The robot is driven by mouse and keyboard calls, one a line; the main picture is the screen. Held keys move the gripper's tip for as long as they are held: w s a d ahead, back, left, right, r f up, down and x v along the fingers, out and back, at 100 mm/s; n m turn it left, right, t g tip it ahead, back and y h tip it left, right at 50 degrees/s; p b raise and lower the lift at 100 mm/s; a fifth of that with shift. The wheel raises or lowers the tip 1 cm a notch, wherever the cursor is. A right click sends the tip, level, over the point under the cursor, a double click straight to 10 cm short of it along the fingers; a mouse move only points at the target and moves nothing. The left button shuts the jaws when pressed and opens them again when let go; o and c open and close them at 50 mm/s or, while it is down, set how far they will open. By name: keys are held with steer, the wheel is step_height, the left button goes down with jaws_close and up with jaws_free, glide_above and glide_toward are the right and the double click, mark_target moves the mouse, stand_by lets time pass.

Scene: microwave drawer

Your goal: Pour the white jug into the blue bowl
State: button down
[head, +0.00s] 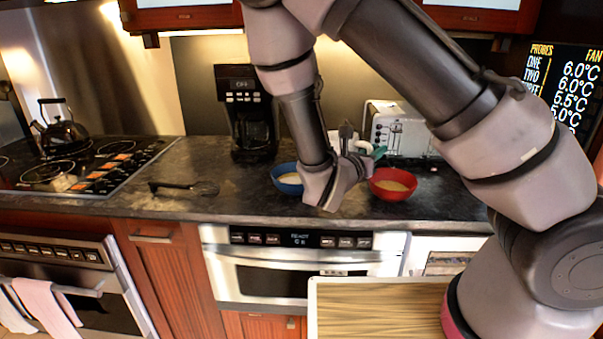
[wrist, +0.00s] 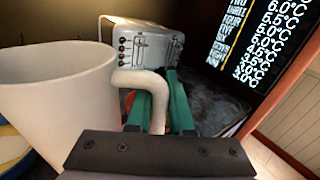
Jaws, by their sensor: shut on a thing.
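The white jug (wrist: 62,105) fills the left of the wrist view, with its handle (wrist: 152,92) between the two green fingers of my gripper (wrist: 160,103). My gripper is shut on this handle. In the head view my gripper (head: 372,153) is above the counter between the bowls, and my wrist hides most or all of the jug. The blue bowl (head: 284,180) stands on the counter just left of my wrist, partly covered by it, with something pale inside. Its edge also shows at the lower left of the wrist view (wrist: 8,132), behind the jug.
A red bowl (head: 393,190) with pale yellow contents stands right of my wrist. A toaster (head: 395,128) and a coffee maker (head: 248,115) stand at the back. A dark whisk-like utensil (head: 185,188) lies left, near a stovetop with a kettle (head: 60,132). The counter between is clear.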

steer(key=shift+r, duration=0.15)
step_height(320, 180, up, 4)
steer(key=shift+f, duration=0.1)
stand_by(0.7)
